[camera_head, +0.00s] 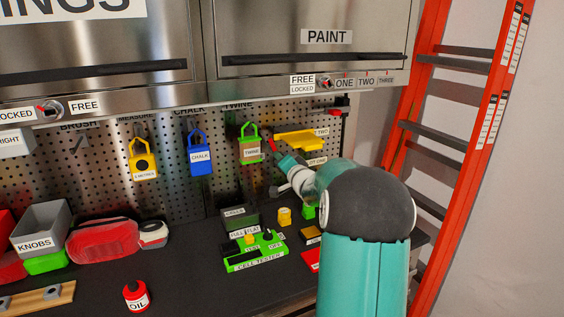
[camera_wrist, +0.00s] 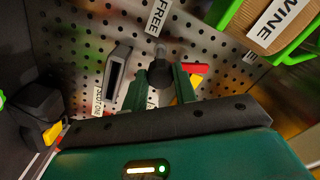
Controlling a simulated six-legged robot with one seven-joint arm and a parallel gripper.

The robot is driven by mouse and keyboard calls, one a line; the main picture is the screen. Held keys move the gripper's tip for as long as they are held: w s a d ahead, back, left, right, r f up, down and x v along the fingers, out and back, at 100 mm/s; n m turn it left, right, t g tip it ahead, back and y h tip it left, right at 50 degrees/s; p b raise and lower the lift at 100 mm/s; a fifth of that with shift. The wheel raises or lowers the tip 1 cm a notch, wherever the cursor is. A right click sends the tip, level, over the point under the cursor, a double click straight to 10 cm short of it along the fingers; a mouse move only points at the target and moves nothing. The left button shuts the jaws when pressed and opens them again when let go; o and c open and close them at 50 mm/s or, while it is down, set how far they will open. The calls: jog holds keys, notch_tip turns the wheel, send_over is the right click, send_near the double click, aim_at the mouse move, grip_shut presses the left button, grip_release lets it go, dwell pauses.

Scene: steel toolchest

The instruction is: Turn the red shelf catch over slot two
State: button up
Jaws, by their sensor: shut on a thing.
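The red catch (camera_head: 271,145) shows at the left end of the yellow shelf (camera_head: 295,139) on the pegboard. A label reading TWO (camera_head: 322,131) sits at that shelf's right side. My gripper (camera_head: 280,157) is at the catch, with my arm reaching in from the lower right. In the wrist view my gripper (camera_wrist: 160,84) has its two dark green fingers closed around a dark round piece. The red lever (camera_wrist: 196,68) of the catch sticks out to the right, just beyond the right finger. A FREE label (camera_wrist: 158,17) is above it. Part of the yellow shelf is hidden behind the fingers.
A green TWINE holder (camera_head: 250,150) hangs close on the left, and a blue CHALK holder (camera_head: 200,156) farther left. A green cell tester (camera_head: 255,258) and small items stand on the bench below. The PAINT cabinet (camera_head: 310,45) overhangs above. An orange ladder (camera_head: 455,170) stands right.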

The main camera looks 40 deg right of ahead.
jog(key=shift+m, duration=2.1)
jog(key=o, duration=1)
jog(key=shift+s, duration=0.15)
jog(key=v, duration=1.3)
jog(key=shift+s+a, duration=0.2)
jog(key=shift+s, duration=0.05)
